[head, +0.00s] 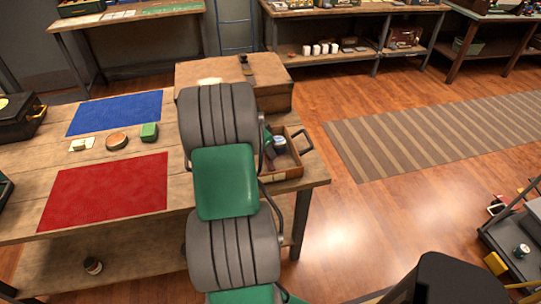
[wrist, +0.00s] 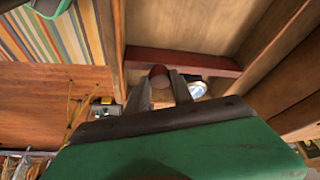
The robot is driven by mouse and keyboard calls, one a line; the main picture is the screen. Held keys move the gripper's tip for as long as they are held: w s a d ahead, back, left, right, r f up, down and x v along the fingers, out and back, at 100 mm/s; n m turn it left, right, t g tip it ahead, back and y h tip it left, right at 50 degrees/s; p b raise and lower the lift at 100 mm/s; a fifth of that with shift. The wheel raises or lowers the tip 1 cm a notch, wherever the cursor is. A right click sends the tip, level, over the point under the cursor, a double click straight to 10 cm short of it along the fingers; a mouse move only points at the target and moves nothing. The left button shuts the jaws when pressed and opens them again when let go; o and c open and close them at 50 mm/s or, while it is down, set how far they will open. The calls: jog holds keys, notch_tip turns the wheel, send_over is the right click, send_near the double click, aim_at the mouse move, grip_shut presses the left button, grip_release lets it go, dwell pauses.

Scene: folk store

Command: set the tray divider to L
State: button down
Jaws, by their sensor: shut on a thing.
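The wooden tray (head: 297,168) sits at the table's right end in the head view, partly hidden behind my arm. In the wrist view its pale wooden walls (wrist: 290,55) surround a dark red-brown bar, which looks like the divider (wrist: 205,62). I cannot make out an L mark.

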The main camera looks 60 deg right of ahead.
jog(key=shift+d, duration=0.1)
jog(key=c, duration=1.4)
grip_release()
jog(key=shift+s, duration=0.15)
jog(key=b+v, duration=0.1)
jog(key=v, duration=0.7)
